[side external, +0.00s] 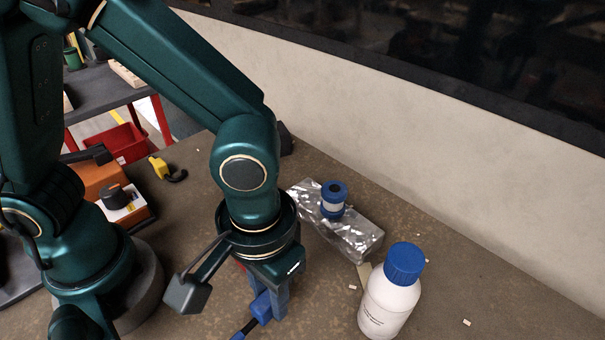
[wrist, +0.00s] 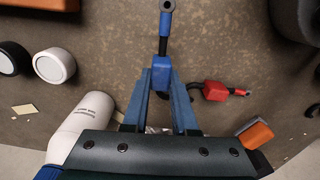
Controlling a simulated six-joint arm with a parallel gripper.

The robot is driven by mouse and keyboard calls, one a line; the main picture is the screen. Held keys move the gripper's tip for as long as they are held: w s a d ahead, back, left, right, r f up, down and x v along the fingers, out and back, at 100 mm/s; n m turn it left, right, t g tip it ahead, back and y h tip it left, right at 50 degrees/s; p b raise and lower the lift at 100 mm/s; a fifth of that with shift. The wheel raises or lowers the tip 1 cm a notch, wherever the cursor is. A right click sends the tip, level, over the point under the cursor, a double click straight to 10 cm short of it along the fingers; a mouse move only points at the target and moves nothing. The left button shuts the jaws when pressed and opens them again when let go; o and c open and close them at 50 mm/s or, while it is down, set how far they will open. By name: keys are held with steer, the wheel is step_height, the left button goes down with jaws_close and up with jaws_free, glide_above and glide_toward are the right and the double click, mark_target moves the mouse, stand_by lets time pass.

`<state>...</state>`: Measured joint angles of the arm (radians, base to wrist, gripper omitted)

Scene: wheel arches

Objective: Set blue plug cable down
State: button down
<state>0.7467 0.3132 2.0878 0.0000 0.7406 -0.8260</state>
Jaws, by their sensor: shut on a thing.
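My gripper (wrist: 161,88) is shut on the blue plug cable (wrist: 164,52), and its two blue-grey fingers press the plug's sides in the wrist view. The cable's black lead runs from the plug to a blue ring end at the top of that view. In the side external view my gripper (side external: 272,304) is low over the brown table, with the blue plug cable (side external: 260,308) between its fingers. The cable's lead runs down to the lower left. I cannot tell whether the plug touches the table. My wrist hides part of the fingers.
A white bottle with a blue cap (side external: 392,298) stands right of my gripper. A silver foil block (side external: 345,235) lies behind, with a blue-and-white roll (side external: 333,200) on it. A red plug cable (wrist: 214,91) lies nearby. A yellow plug (side external: 160,168) lies farther back. The right table is mostly clear.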

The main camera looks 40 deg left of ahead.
steer(key=w+a+r+n, duration=0.3)
steer(key=w+a+r, duration=0.2)
steer(key=w+a, duration=0.3)
steer(key=w+a+r+n, duration=0.3)
steer(key=w+a+r, duration=0.2)
steer(key=a, duration=0.5)
steer(key=n, duration=1.1)
glide_above(182, 149)
step_height(182, 149, down, 9)
steer(key=shift+f, duration=2.35)
steer(key=shift+f, duration=0.1)
